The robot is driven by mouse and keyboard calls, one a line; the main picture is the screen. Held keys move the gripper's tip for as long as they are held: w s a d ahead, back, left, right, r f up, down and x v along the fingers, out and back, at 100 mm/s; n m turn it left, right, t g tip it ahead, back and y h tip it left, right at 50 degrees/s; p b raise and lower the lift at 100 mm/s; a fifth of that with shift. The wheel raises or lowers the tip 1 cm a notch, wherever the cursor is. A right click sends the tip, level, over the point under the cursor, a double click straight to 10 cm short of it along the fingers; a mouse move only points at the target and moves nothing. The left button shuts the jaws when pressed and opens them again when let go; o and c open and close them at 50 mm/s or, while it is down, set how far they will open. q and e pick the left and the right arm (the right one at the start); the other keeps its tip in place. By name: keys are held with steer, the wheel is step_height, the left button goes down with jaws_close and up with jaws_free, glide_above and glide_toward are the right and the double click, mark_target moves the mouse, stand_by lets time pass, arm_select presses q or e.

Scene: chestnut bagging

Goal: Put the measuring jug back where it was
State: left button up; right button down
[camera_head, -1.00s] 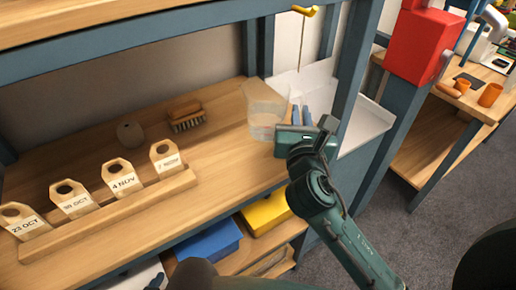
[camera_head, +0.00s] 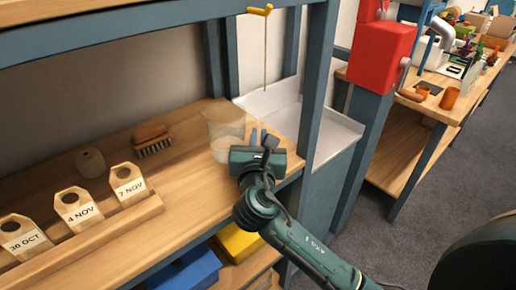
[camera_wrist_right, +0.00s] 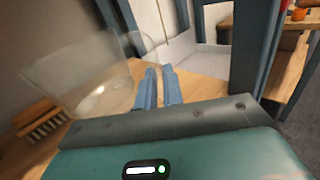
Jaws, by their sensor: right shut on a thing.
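The clear measuring jug (camera_head: 224,132) is at the right end of the wooden shelf, close to the blue upright. It looks upright; I cannot tell whether its base touches the wood. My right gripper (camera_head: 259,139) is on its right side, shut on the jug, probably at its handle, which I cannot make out. In the right wrist view the see-through jug (camera_wrist_right: 88,82) is left of the two blue fingers (camera_wrist_right: 158,88). My left gripper is not in view.
A brush (camera_head: 152,140) and a round grey object (camera_head: 90,162) lie left of the jug. Dated tags (camera_head: 78,208) stand in a wooden rack (camera_head: 92,236) along the front. A yellow hook (camera_head: 259,11) hangs above.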

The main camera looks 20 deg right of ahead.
step_height(320, 180, down, 2)
steer(key=shift+f, duration=0.1)
steer(key=c, duration=2)
jaws_free()
steer(key=shift+f, duration=0.15)
steer(key=o, duration=0.5)
steer(key=shift+c, duration=0.2)
